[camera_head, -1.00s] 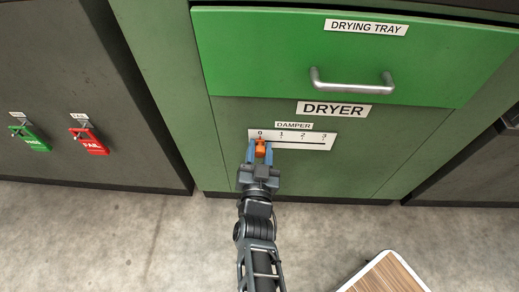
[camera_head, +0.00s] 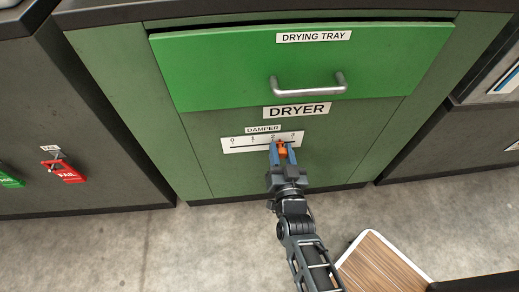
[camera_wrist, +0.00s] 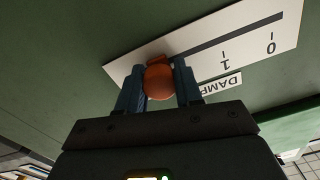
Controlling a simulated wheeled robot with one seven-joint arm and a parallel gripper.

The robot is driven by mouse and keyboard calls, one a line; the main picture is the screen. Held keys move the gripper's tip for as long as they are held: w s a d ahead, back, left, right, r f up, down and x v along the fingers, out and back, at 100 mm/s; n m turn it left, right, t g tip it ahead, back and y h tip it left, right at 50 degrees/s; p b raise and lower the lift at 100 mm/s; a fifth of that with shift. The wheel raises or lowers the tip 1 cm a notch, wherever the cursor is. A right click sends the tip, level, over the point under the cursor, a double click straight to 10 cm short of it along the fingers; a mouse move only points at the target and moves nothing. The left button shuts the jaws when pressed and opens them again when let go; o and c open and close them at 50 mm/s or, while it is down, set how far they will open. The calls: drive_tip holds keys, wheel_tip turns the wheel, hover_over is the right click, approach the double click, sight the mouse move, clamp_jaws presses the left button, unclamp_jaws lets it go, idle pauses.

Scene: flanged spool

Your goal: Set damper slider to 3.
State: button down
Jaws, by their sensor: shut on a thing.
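The damper scale (camera_head: 240,149) is a white plate on the green dryer front, marked 0 to 3 from left to right. Its orange slider knob (camera_head: 281,150) appears between the 2 and 3 marks, nearer the 2. My gripper (camera_head: 283,147) is shut on the knob, with one blue finger on each side. In the wrist view the knob (camera_wrist: 160,83) sits between both fingers on the plate (camera_wrist: 288,28), seen upside down. The 0 and 1 marks show there; the 2 and 3 are hidden by the gripper.
The drying tray drawer (camera_head: 220,70) with its grey handle (camera_head: 308,88) is shut above the scale. A red FAIL tag (camera_head: 68,174) hangs on the dark cabinet at left. A wood-topped, white-edged piece (camera_head: 375,265) stands at lower right. The floor before the dryer is otherwise clear.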

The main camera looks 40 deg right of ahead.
sight(294, 141)
drive_tip(key=shift+s+d+p, duration=0.15)
drive_tip(key=shift+s+d, duration=0.45)
drive_tip(key=shift+d, duration=0.25)
drive_tip(key=shift+s+d+p, duration=0.15)
drive_tip(key=shift+s+d, duration=0.45)
drive_tip(key=shift+d, duration=0.2)
drive_tip(key=shift+f, duration=0.1)
drive_tip(key=c, duration=0.8)
unclamp_jaws()
drive_tip(key=shift+o, duration=0.2)
drive_tip(key=p+v, duration=0.1)
drive_tip(key=v, duration=0.7)
drive_tip(key=shift+w, duration=0.1)
